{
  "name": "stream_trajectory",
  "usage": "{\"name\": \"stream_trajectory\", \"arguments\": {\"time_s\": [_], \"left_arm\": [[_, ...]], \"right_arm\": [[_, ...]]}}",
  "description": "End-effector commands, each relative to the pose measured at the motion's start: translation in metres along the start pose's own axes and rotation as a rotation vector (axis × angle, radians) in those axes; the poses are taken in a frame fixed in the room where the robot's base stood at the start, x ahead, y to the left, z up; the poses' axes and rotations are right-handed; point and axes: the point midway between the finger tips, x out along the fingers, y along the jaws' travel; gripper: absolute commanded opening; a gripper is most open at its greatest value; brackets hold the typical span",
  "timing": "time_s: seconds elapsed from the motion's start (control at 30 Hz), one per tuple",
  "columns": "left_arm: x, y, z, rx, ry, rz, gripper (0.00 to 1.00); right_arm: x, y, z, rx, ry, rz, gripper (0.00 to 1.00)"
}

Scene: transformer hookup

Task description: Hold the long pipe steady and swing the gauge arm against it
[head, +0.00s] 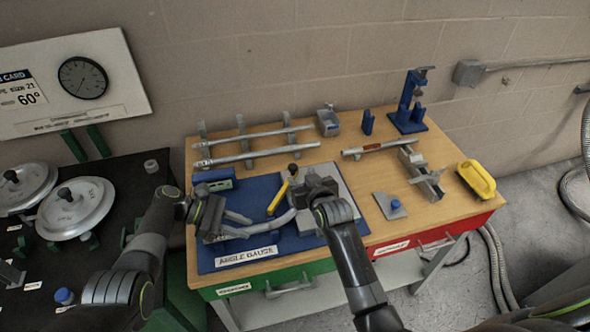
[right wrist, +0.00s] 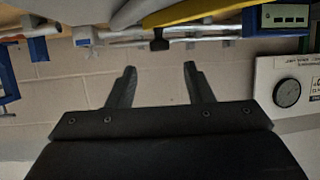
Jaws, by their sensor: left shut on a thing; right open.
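The blue angle gauge (head: 232,258) lies on the wooden bench top. Its yellow gauge arm (head: 278,198) stands at a slant across it and also shows, with a dark knob, at the top of the right wrist view (right wrist: 200,13). A grey bent pipe (head: 270,224) lies over the gauge, below the yellow arm. My left gripper (head: 232,224) is shut on the pipe's left part; its grip is partly hidden. My right gripper (head: 308,185) is over the gauge's right side, to the right of the yellow arm. Its fingers (right wrist: 155,85) are apart and empty.
Two straight pipes (head: 250,155) lie on a rack at the back. A blue stand (head: 408,115), a grey vise-like fixture (head: 425,180), a triangular plate (head: 388,206) and a yellow-handled tool (head: 477,180) occupy the right half. A dark table with round discs (head: 75,208) is at left.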

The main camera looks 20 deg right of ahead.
Motion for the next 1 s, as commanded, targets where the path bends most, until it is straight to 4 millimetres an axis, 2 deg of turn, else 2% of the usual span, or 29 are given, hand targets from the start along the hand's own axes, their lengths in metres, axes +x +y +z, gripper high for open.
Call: {"name": "stream_trajectory", "arguments": {"time_s": [0.03, 0.2, 0.5, 0.7, 1.0], "left_arm": [[0.003, -0.005, -0.005, -0.011, 0.001, -0.011, 0.13], [0.003, -0.005, -0.005, -0.01, 0.001, -0.011, 0.13], [0.003, -0.005, -0.005, -0.01, 0.001, -0.011, 0.13], [0.003, -0.005, -0.005, -0.01, 0.001, -0.011, 0.13], [0.003, -0.005, -0.005, -0.01, 0.001, -0.011, 0.13]], "right_arm": [[0.008, 0.0, 0.0, -0.002, 0.0, 0.0, 0.47], [0.032, 0.0, 0.0, -0.002, -0.001, 0.0, 0.47], [0.065, 0.001, 0.0, -0.003, 0.001, 0.0, 0.47], [0.076, 0.001, 0.0, -0.002, 0.001, 0.0, 0.47], [0.078, 0.001, 0.0, -0.002, 0.001, 0.001, 0.47]]}}
